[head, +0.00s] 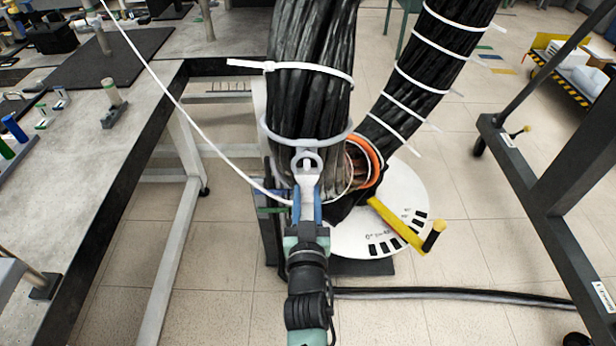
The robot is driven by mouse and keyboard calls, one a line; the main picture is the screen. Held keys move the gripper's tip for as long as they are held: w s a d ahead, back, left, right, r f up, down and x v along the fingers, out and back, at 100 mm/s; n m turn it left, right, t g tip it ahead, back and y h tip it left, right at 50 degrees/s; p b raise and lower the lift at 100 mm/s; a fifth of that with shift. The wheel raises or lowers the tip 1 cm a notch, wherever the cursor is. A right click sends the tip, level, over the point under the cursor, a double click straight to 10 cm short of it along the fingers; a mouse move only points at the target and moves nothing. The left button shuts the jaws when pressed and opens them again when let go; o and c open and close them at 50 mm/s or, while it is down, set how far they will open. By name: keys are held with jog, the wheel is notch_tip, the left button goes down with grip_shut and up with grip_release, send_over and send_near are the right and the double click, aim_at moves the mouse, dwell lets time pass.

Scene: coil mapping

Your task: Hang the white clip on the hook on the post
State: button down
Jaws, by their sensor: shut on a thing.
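My gripper (307,206) is in the lower middle of the head view, its blue fingers shut on the white clip (307,186). The clip points up, and its ring-shaped top overlaps the front of a pale grey collar (340,137) around the thick black cable bundle (308,105). I cannot tell whether the clip touches the collar or is hooked on it. A thin white cord (178,101) runs from the upper left down to the gripper. I cannot clearly make out the hook on the post; the clip and gripper hide part of this area.
A workbench (135,130) with small stands is on the left. A second banded black bundle (430,65) rises to the right. A white disc (400,190) with a yellow handle (398,226) lies right of my gripper. A dark frame (570,170) stands far right. Open floor lies between.

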aim_at(307, 186)
jog(key=shift+r, duration=0.2)
jog(key=shift+s+r+p, duration=0.4)
jog(key=shift+r+p, duration=0.15)
jog(key=shift+r, duration=0.05)
jog(key=shift+s+r+p, duration=0.4)
jog(key=shift+r+p, duration=0.1)
jog(key=shift+r, duration=0.1)
jog(key=shift+s+f, duration=0.1)
jog(key=shift+s, duration=0.05)
jog(key=shift+s, duration=0.15)
jog(key=shift+s+b, duration=0.6)
jog(key=shift+s, duration=0.55)
jog(key=shift+s, duration=0.1)
jog(key=shift+s, duration=0.65)
